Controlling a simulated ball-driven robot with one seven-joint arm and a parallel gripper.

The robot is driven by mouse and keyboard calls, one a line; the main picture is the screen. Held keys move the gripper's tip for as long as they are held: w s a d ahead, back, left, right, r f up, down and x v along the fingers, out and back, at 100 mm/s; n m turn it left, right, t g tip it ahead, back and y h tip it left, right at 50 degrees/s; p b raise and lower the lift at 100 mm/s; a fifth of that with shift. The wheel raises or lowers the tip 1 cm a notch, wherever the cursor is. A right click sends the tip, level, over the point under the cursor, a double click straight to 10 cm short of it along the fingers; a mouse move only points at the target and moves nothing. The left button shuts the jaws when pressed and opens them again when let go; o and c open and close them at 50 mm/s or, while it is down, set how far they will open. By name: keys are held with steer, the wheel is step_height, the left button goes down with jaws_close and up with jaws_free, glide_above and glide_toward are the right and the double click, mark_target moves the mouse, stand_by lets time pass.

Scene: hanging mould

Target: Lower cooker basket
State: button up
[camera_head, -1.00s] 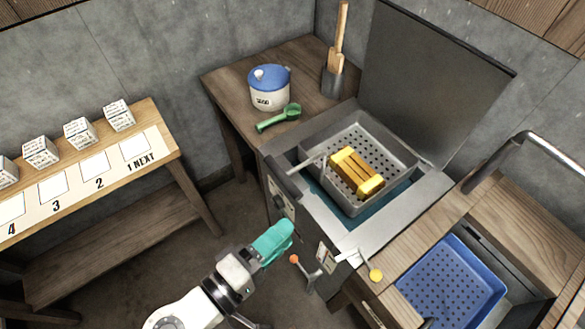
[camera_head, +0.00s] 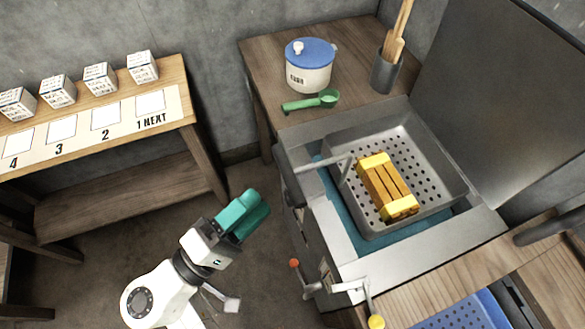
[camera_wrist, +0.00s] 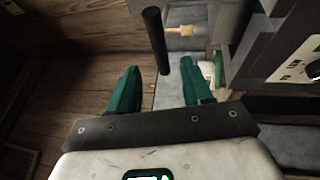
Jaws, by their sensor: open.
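The cooker basket (camera_head: 436,190) is a perforated metal tray set in the open cooker (camera_head: 330,243), above blue-green liquid (camera_head: 345,225). A yellow-ended wooden mould (camera_head: 387,187) rests in it. A metal bar (camera_head: 322,165) reaches from the basket over the cooker's left edge. An orange-knobbed crank (camera_head: 303,275) and a yellow-knobbed crank (camera_head: 372,305) are at the cooker's front. My gripper (camera_head: 252,209), with teal fingers, is in the air left of the cooker, apart from it. In the wrist view my gripper (camera_wrist: 160,88) is open, with a dark bar beyond the fingers.
A blue-lidded pot (camera_head: 310,68), a green scoop (camera_head: 311,101) and a holder with wooden tools (camera_head: 385,72) stand on the back table. A numbered shelf (camera_head: 85,130) with several white boxes is at left. A blue perforated tray (camera_head: 465,315) is at lower right.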

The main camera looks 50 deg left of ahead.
mark_target(289, 173)
steer(key=w, duration=0.3)
steer(key=w+r+p, duration=0.1)
steer(key=w, duration=0.4)
steer(key=shift+w+r+p, duration=0.3)
steer(key=shift+w+p, duration=0.05)
jaws_close()
